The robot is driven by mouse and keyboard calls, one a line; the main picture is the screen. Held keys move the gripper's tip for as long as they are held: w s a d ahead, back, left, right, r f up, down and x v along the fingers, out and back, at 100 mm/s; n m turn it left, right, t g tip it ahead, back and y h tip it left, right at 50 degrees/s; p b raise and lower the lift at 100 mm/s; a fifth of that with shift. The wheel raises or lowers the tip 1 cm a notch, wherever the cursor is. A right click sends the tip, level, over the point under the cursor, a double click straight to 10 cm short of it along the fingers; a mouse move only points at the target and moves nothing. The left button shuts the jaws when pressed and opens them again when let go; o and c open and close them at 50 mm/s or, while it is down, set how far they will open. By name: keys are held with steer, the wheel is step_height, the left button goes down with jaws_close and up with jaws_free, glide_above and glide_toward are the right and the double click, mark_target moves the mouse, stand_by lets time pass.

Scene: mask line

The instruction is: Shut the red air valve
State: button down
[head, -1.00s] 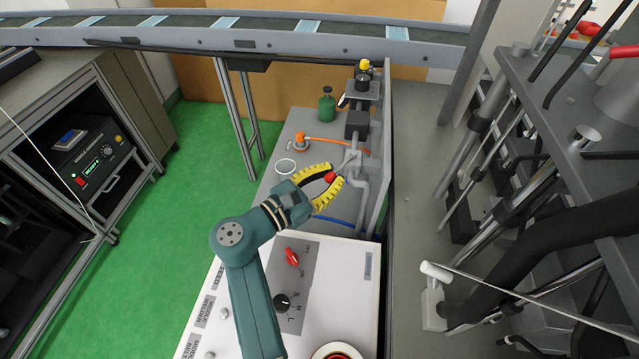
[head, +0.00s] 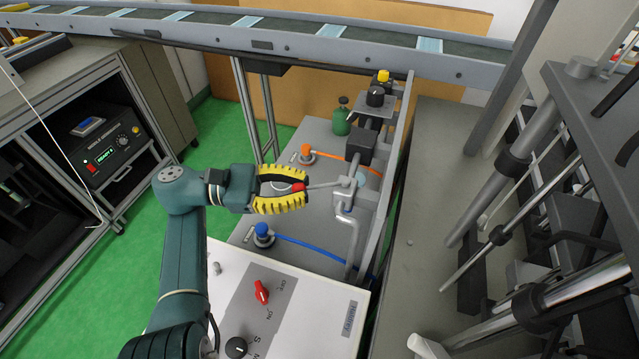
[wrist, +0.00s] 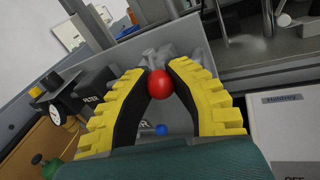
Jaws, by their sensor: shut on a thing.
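The red air valve has a grey lever (head: 325,184) with a red ball knob (head: 298,187), which is also large in the wrist view (wrist: 160,82). The lever sticks out sideways to the left from the grey valve body (head: 366,187), across the pipe. My gripper (head: 303,189) comes from the left, and its yellow-and-black fingers are closed around the red knob. In the wrist view the knob sits between the fingertips (wrist: 157,76), and the inner faces are partly hidden behind it.
A blue fitting (head: 262,229) and an orange fitting (head: 306,149) with hoses stand on the grey plate. A green bottle (head: 341,122) stands behind. A white panel with a red switch (head: 262,292) is in front. A conveyor (head: 330,45) crosses the back.

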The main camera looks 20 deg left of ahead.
mark_target(299, 185)
steer(key=shift+r, duration=0.1)
steer(key=c, duration=0.9)
jaws_free()
step_height(299, 185, up, 10)
steer(key=shift+f, duration=0.1)
